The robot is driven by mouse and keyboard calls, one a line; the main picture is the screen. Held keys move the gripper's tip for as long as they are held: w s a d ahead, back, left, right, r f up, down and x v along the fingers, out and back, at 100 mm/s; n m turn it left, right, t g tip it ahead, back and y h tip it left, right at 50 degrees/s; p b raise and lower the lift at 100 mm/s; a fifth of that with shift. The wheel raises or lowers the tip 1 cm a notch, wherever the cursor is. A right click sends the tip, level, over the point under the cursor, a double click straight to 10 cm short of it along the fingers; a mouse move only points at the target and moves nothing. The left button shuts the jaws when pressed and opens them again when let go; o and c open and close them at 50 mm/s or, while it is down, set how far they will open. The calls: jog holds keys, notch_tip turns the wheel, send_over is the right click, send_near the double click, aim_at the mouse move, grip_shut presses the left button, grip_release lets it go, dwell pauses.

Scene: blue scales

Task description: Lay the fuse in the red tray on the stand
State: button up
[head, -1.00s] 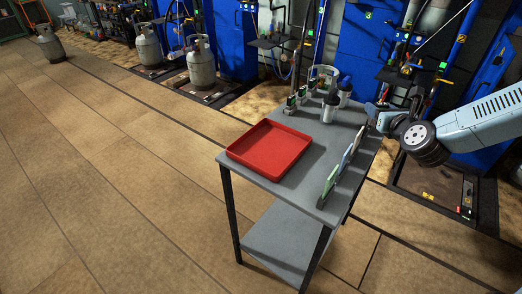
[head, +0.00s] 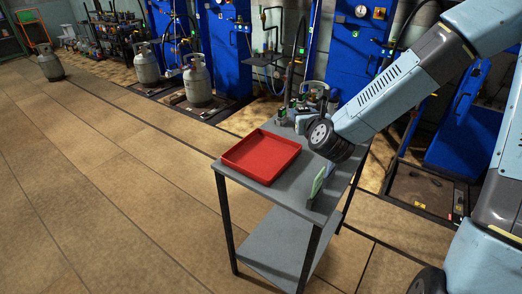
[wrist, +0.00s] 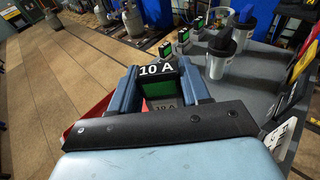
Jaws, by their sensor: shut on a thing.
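The fuse (wrist: 161,88), a dark and green block labelled "10 A", sits between the blue fingers of my gripper (wrist: 163,78) in the wrist view. My gripper is shut on it. In the head view my gripper (head: 303,124) is over the back part of the stand, behind and right of the red tray; my wrist hides part of it. The red tray (head: 262,158) lies flat and empty on the left part of the grey stand (head: 290,193). Its edge also shows in the wrist view (wrist: 84,128), left of and below my gripper.
Two lidded cups (wrist: 221,55) and several small green-fronted blocks (wrist: 184,38) stand at the back of the stand. Upright cards (head: 317,184) stand along its right side, near my arm. Blue cabinets (head: 361,50) and gas cylinders (head: 197,80) are behind.

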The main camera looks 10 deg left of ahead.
jog(key=a+f, duration=0.2)
jog(key=a, duration=0.1)
jog(key=s+a+f, duration=0.1)
jog(key=a+f, duration=0.2)
jog(key=a, duration=0.1)
jog(key=s+a+f, duration=0.1)
jog(key=a+f, duration=0.2)
jog(key=a, duration=0.1)
jog(key=shift+a+f, duration=0.15)
jog(key=shift+a, duration=0.05)
jog(key=shift+a+f, duration=0.35)
jog(key=shift+f, duration=1.65)
jog(key=o, duration=1)
jog(key=shift+o, duration=0.2)
